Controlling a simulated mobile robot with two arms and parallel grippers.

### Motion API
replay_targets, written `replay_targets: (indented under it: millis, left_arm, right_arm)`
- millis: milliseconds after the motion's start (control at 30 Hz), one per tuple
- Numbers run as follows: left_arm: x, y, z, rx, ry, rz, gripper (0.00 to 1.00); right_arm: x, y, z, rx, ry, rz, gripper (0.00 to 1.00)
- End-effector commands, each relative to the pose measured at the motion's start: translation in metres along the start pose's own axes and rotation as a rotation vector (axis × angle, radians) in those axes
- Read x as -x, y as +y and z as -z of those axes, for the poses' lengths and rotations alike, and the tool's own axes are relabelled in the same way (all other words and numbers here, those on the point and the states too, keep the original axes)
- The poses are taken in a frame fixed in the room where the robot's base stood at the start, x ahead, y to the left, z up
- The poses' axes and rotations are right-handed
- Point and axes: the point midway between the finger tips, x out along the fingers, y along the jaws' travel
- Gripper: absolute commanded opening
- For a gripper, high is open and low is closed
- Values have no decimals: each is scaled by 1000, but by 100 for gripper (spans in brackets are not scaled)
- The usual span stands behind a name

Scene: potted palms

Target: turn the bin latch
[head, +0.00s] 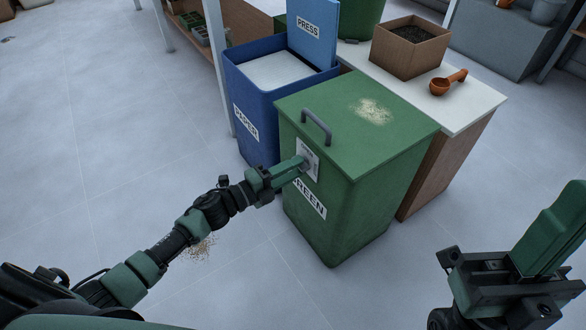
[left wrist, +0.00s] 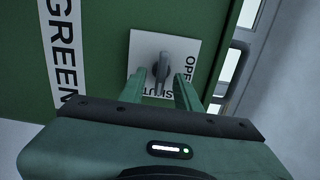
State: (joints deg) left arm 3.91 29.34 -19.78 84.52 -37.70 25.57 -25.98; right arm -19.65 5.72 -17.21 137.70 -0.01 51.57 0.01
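The green bin (head: 345,200) stands upright with its lid (head: 350,115) down. On its front is a pale latch plate (head: 312,163), partly hidden by my left gripper (head: 303,164). In the left wrist view, the plate (left wrist: 186,48) bears the words OPEN and SHUT and a grey latch knob (left wrist: 161,68). The knob's long side runs up and down the picture. My left gripper (left wrist: 161,80) is open, its fingers on either side of the knob's lower part; I see no clear contact.
A blue PAPER bin (head: 250,115) with its lid raised stands left of the green bin. Behind is a bench (head: 480,105) with a soil box (head: 410,50) and an orange scoop (head: 445,84).

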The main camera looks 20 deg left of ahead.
Motion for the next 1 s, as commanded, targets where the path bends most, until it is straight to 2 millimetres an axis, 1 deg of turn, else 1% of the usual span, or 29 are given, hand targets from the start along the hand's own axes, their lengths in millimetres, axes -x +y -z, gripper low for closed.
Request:
replay_targets:
  millis: [67,167,400,500,667,1000]
  left_arm:
    - [4,0,0,1,0,-1,33]
    - [17,0,0,3,-1,-3,33]
    - [58,0,0,2,-1,-4,33]
    - [70,0,0,1,0,-2,33]
    - [78,0,0,-1,0,-1,33]
    - [78,0,0,-1,0,0,33]
  right_arm:
    - [-2,0,0,0,-1,0,0]
    - [-5,0,0,0,-4,-1,0]
    - [-12,0,1,0,-16,-4,0]
    - [-14,0,1,-1,-18,-5,0]
    - [-15,0,1,-1,-18,-5,0]
    - [-16,0,1,0,-12,-3,0]
